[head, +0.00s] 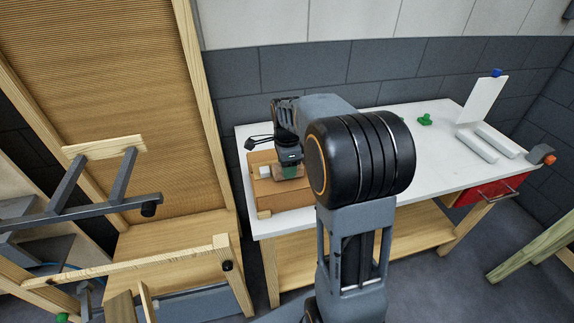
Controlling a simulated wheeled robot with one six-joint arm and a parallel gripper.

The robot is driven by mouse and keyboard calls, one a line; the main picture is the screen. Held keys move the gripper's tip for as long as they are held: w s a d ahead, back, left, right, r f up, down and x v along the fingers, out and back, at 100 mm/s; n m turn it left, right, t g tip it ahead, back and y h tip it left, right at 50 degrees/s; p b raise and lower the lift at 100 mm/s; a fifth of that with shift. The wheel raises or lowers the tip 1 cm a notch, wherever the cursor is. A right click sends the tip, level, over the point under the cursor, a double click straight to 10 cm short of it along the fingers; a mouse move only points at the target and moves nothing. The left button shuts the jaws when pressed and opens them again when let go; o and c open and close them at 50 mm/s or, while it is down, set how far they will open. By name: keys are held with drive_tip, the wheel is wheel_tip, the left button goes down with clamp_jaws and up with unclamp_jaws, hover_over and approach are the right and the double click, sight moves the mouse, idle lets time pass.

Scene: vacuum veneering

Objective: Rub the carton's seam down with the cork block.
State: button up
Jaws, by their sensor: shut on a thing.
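The brown carton (290,203) lies on the left end of the white table, with a paler strip showing along its near side. My gripper (289,173) points down over the carton's top. It is shut on a small brownish block, which looks like the cork block (287,173). The block is small and partly hidden by the gripper, and I cannot tell whether it touches the carton. The carton's seam is not clear from here, and my arm covers the area to the right of the carton.
The white table (440,160) has bare room in its middle. A wooden frame with a ribbed panel (110,60) rises at the left. A red drawer (487,192) hangs beneath the right end.

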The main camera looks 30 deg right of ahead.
drive_tip(key=shift+f, duration=0.25)
drive_tip(key=shift+d, duration=0.15)
drive_tip(key=shift+s+d, duration=0.25)
drive_tip(key=shift+d, duration=0.85)
drive_tip(key=shift+s+d, duration=0.2)
drive_tip(key=shift+d, duration=0.85)
drive_tip(key=shift+s+d, duration=0.25)
drive_tip(key=shift+d, duration=0.85)
drive_tip(key=shift+p, duration=0.3)
wheel_tip(320, 180, up, 7)
drive_tip(key=p, duration=0.5)
drive_tip(key=shift+p, duration=0.3)
